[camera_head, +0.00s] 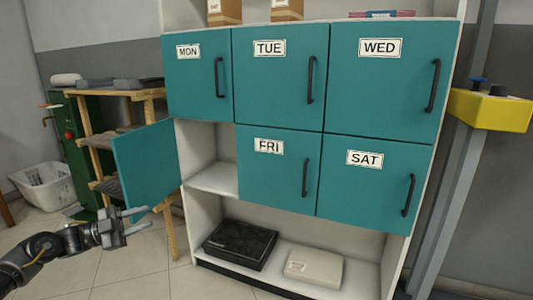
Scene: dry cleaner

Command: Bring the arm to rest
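My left gripper (134,224) is at the lower left of the head view, with its arm coming in from the left edge. Its two fingers are spread apart and nothing is between them. It is in front of and below the open teal door (146,162), apart from the cabinet's lower shelf. My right gripper is not in view.
The cabinet has closed teal doors marked MON (197,85), TUE (270,90), WED (378,95), FRI (265,180) and SAT (362,195). The opened compartment (213,178) looks empty. A black case (240,245) and beige box (314,266) lie below. Floor (95,270) is clear around the gripper.

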